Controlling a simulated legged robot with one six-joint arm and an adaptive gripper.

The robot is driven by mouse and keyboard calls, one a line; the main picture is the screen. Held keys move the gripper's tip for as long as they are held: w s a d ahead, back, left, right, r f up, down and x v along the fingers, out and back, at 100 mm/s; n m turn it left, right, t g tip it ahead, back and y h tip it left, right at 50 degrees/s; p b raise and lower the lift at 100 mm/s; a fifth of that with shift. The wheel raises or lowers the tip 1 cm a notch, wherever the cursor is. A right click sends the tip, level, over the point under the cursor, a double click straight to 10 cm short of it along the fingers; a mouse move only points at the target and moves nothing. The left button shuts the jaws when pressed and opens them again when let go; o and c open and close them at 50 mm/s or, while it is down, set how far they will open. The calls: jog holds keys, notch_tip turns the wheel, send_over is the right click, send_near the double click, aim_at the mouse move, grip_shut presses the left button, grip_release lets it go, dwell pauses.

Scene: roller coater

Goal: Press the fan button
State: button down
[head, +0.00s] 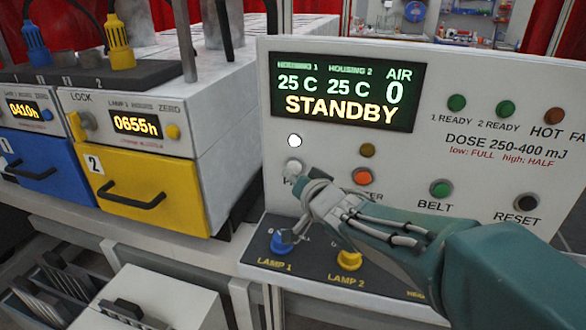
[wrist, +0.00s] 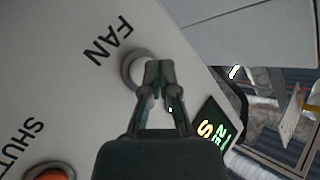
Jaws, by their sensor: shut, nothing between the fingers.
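The fan button (wrist: 129,72) is a round pale button beside the FAN label in the wrist view. In the head view the pale button (head: 290,169) is partly covered by my gripper (head: 303,184), at the left of the control panel's button row. My gripper also shows in the wrist view (wrist: 160,70), with its fingertips together and empty. The tips overlap the button's edge on the label's far side; I cannot tell whether they touch it. A white lamp (head: 295,140) glows just above the button.
An orange button (head: 361,177) sits to the right, with a green BELT button (head: 440,188) and a black RESET button (head: 526,202) beyond. A blue knob (head: 283,242) and a yellow knob (head: 349,260) stand below. The display (head: 343,92) reads STANDBY and AIR 0.

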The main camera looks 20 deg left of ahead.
jog(key=s, duration=0.5)
jog(key=shift+d, duration=0.1)
dwell(0.5)
dwell(0.5)
jog(key=s+d+f+m+h, duration=0.2)
jog(key=d+h, duration=0.7)
jog(key=d, duration=1.2)
jog(key=s+d+f+g+h, duration=0.1)
jog(key=s+d+f+g, duration=0.1)
jog(key=s+d, duration=0.4)
jog(key=s+d+f+g+h, duration=0.2)
jog(key=s+d, duration=0.4)
jog(key=s, duration=0.4)
jog(key=shift+s+d+f+g, duration=0.15)
jog(key=shift+f+g, duration=0.3)
jog(key=shift+g, duration=0.35)
